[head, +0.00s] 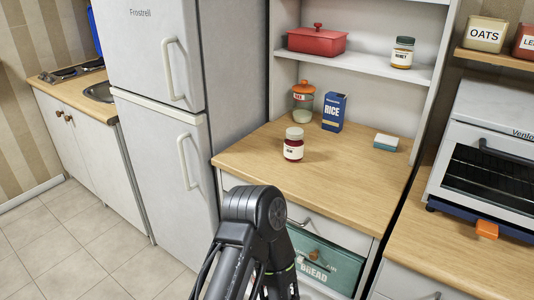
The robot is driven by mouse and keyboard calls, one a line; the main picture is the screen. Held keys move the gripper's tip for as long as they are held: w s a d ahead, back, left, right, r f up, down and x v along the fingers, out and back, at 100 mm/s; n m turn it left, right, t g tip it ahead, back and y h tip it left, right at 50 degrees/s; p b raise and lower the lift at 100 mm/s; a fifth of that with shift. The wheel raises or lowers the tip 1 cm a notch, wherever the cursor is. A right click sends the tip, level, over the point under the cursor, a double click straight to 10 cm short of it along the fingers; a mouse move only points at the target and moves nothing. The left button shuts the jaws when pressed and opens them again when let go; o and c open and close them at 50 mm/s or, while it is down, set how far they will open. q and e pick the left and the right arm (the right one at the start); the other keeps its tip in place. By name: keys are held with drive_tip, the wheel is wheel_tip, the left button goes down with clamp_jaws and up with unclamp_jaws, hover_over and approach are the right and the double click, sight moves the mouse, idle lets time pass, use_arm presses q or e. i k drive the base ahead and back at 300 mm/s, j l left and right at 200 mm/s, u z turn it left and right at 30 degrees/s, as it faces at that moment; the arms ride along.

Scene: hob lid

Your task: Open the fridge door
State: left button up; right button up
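The white fridge (150,60) stands left of centre in the head view, with an upper door and a lower door. Both doors are shut. The upper door has a pale vertical handle (172,72) and the lower door has a similar handle (186,163). One of my arms reaches up from the bottom centre, in front of the wooden dresser and to the right of the fridge. Its gripper is not visible. My other arm and gripper are not in view.
The wooden counter (240,150) right of the fridge holds a jam jar (293,145), a rice box (333,112) and other items. An oven (490,160) stands at right. Tiled floor (80,250) left of the fridge is clear.

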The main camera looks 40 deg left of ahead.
sight(169, 147)
drive_tip(key=u, duration=2.05)
